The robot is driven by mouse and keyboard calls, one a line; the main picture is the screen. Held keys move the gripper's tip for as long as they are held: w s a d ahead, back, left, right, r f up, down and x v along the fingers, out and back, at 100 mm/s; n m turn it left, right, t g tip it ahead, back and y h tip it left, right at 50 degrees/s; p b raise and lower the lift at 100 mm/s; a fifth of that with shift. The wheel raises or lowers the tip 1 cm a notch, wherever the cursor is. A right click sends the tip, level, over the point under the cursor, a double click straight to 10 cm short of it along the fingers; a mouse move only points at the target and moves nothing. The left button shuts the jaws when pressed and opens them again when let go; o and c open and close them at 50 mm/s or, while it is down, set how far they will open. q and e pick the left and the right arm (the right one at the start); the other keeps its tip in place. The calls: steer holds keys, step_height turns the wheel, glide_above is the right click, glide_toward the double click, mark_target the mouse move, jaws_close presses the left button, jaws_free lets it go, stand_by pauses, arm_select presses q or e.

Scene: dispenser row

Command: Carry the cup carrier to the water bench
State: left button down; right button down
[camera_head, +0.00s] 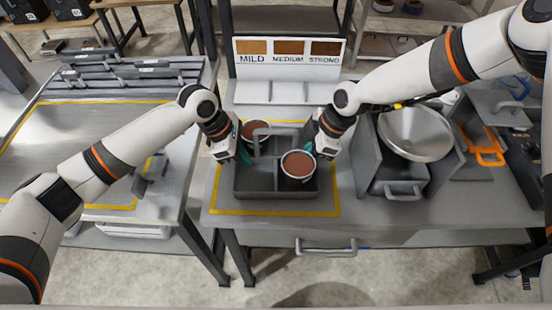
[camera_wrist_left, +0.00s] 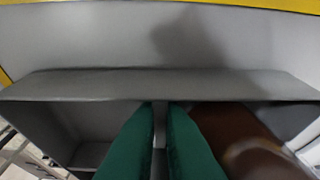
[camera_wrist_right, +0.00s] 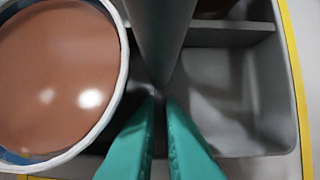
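The cup carrier (camera_head: 275,193) is a grey divided tray with a raised grey handle (camera_head: 262,131). It sits on the bench inside a yellow outline. One white-rimmed cup (camera_head: 298,166) of brown drink stands at its front right, and another cup (camera_head: 254,132) at its back left. My left gripper (camera_head: 244,156) is low at the carrier's left part; its green fingertips (camera_wrist_left: 161,106) are close together, with a thin grey strip between them. My right gripper (camera_head: 312,148) is at the right part; its fingertips (camera_wrist_right: 159,99) are close together beside a grey bar. Whether either grips is unclear.
A MILD, MEDIUM, STRONG sign (camera_head: 288,56) stands behind the carrier. A left bench (camera_head: 70,150) has a largely clear yellow-outlined area, and a gap separates the benches.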

arm_select(q)
steer(key=shift+w+r, duration=0.1)
steer(key=shift+r, duration=0.15)
arm_select(e)
steer(key=shift+w+r, duration=0.1)
steer(key=shift+r, duration=0.1)
